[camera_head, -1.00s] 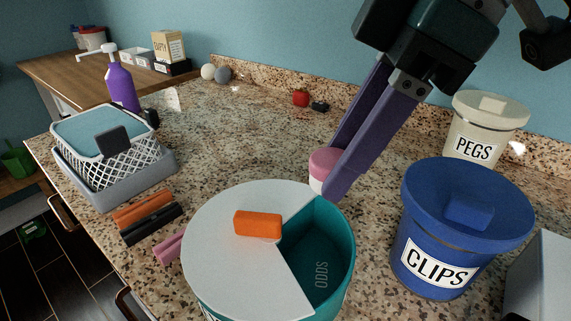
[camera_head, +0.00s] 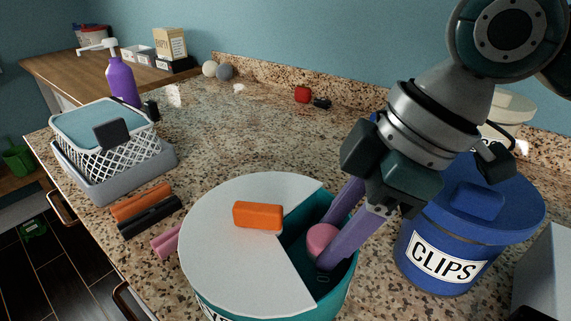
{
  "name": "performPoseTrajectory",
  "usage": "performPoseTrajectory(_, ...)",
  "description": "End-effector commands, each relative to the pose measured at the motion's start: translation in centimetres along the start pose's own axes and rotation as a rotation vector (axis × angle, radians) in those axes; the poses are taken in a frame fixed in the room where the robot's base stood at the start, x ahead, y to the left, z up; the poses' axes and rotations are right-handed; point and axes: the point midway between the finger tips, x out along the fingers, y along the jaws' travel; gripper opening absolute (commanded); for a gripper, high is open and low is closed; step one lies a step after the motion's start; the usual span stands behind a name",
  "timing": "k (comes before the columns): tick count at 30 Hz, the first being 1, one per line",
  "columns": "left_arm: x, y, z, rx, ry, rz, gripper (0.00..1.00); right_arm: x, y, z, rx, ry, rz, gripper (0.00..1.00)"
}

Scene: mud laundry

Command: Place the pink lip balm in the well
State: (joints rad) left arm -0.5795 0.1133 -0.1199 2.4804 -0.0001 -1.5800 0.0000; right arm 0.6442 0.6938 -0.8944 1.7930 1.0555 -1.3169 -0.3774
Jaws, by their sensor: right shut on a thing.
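The pink lip balm (camera_head: 322,240) is between the purple fingers of my right gripper (camera_head: 333,238), which is shut on it. The gripper reaches down from the upper right, and the balm is inside the open wedge of the teal round container (camera_head: 296,262). I cannot tell whether the balm touches the floor of this well. A white lid (camera_head: 225,265) with an orange handle (camera_head: 257,215) covers the rest of the container. The fingers hide part of the well and most of its "ODDS" lettering. My left gripper is not in view.
A blue "CLIPS" tub (camera_head: 440,250) stands just right of the container, partly behind my right arm. A grey tray with a white basket (camera_head: 118,157), orange and black sticks (camera_head: 142,203) and a purple bottle (camera_head: 123,80) are at left. The counter's middle is clear.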

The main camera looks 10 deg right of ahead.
Motion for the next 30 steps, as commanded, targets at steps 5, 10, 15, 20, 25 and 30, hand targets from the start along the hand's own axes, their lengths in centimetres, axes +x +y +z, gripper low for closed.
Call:
performPoseTrajectory(5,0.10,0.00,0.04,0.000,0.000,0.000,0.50,0.54,-0.03,0.20,0.000,0.000,-0.001,0.00)
performPoseTrajectory(10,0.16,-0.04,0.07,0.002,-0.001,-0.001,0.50,1.02,-0.03,0.43,0.000,-0.001,-0.001,0.00)
performPoseTrajectory(15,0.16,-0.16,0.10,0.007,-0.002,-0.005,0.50,1.06,-0.03,0.44,0.000,-0.001,-0.001,0.51)
performPoseTrajectory(20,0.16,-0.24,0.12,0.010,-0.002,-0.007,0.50,1.05,-0.04,0.44,0.000,-0.001,-0.001,0.69)
performPoseTrajectory(25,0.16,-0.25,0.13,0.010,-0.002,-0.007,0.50,1.05,-0.01,0.50,0.001,-0.003,0.000,0.75)
performPoseTrajectory(30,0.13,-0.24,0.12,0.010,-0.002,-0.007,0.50,0.89,0.04,0.49,0.001,-0.004,0.001,0.75)
